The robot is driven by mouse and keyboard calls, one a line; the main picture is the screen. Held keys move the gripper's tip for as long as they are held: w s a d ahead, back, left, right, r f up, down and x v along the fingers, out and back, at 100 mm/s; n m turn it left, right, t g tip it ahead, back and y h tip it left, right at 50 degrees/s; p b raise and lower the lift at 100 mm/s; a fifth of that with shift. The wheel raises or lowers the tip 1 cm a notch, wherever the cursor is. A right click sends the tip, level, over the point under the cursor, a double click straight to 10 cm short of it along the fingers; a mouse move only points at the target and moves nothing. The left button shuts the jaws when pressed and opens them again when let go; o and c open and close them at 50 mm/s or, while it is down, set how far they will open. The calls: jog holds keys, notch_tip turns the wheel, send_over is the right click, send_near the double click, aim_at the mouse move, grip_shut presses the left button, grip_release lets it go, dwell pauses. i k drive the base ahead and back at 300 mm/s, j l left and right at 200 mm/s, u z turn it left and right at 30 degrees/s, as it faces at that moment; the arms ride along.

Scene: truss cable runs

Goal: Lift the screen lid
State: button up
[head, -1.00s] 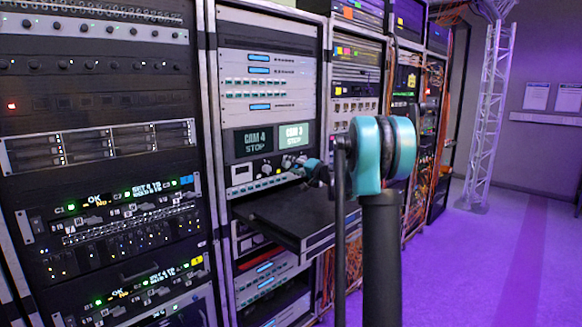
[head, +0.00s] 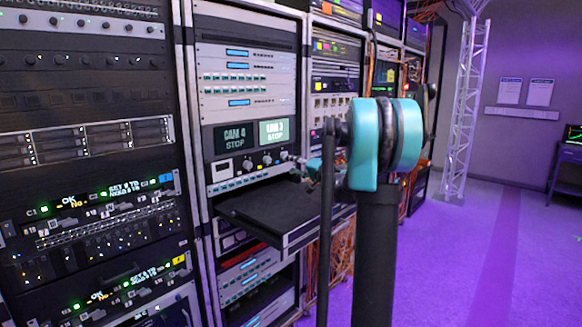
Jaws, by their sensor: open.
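The screen lid (head: 268,207) is a flat black panel. It lies folded down on a drawer pulled out of the middle rack, below the two small CAM displays. My gripper (head: 308,172) is small in view, at the far right side of the lid and near its level. It is open, with nothing seen between its fingers. My teal and black arm joint covers part of the gripper and the drawer's right end. I cannot tell whether the fingers touch the lid.
The drawer's front edge (head: 300,238) juts out from the rack. A CAM 4 display (head: 235,138) and a CAM 3 display (head: 274,131) sit above it. Another rack (head: 85,150) stands close on the left.

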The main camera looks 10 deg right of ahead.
aim_at(291, 213)
jog(key=k+l, duration=0.85)
